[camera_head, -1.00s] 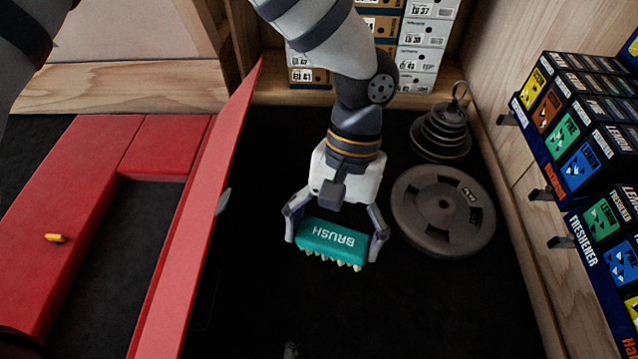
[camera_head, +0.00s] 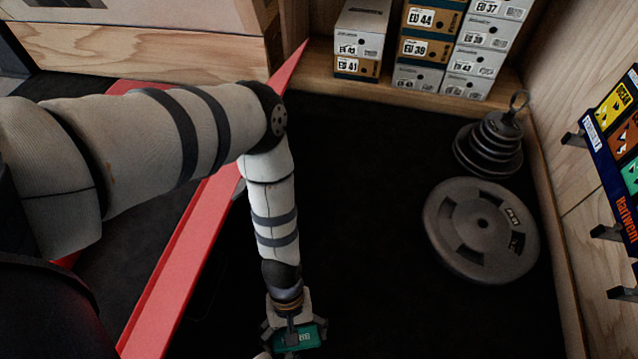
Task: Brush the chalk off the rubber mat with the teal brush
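The teal brush (camera_head: 306,338) is at the bottom of the head view, left of centre, low over the black rubber mat (camera_head: 370,200). My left gripper (camera_head: 294,337) comes in from the left and is shut on the brush, with a finger at each end. The bristles are hidden, so I cannot tell whether they touch the mat. A small pale patch (camera_head: 262,355) shows at the bottom edge beside the gripper; I cannot tell if it is chalk. My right gripper is not in view.
A large grey weight plate (camera_head: 482,231) lies on the right of the mat, with a stack of smaller plates (camera_head: 490,148) behind it. Shoe boxes (camera_head: 425,48) stand at the back. A red slanted panel (camera_head: 185,255) borders the left. The mat's middle is clear.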

